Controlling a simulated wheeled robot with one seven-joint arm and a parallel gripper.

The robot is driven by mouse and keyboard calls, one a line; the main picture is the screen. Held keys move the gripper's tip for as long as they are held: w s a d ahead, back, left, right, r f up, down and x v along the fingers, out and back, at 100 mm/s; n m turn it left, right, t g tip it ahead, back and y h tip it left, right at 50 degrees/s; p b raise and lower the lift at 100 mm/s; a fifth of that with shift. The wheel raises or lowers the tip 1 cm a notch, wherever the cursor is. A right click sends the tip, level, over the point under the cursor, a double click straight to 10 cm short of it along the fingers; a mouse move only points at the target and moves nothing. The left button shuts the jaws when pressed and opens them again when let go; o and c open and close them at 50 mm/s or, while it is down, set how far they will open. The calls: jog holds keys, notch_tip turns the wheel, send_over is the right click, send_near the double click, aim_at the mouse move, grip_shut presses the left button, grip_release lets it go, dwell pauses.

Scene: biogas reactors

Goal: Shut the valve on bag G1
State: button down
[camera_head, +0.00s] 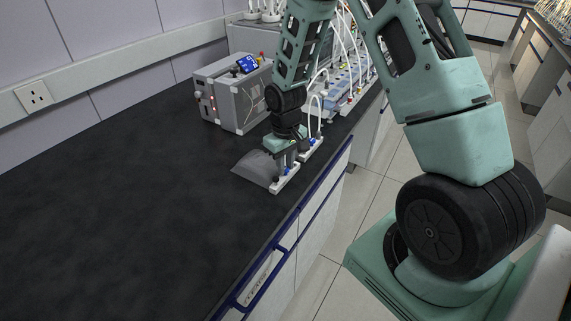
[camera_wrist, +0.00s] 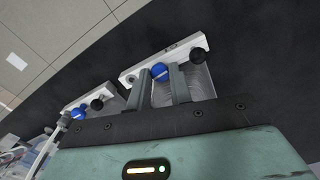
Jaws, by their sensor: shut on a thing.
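My gripper (camera_wrist: 158,84) is shut on a blue valve knob (camera_wrist: 160,72), with one finger on each side of it. The knob sits on a white bar (camera_wrist: 135,72) that also carries a black knob (camera_wrist: 197,56). A grey, shiny bag (camera_wrist: 202,82) joins this bar and is partly hidden behind the fingers. In the head view the bag (camera_head: 254,168) lies on the black bench, with its white bar (camera_head: 286,179) near the front edge. No bag label is readable.
A second white bar (camera_wrist: 68,107) with blue and black knobs lies close by. A grey instrument (camera_head: 235,92) with a blue screen stands behind. White tubes (camera_head: 320,85) and more equipment continue along the bench (camera_head: 130,190). The bench's left part is clear.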

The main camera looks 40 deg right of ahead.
aim_at(286, 168)
jog(key=shift+m, duration=0.5)
jog(key=c, duration=1.3)
grip_release()
jog(key=shift+o, duration=0.2)
notch_tip(286, 168, up, 17)
jog(key=b, duration=0.1)
jog(key=shift+r, duration=0.2)
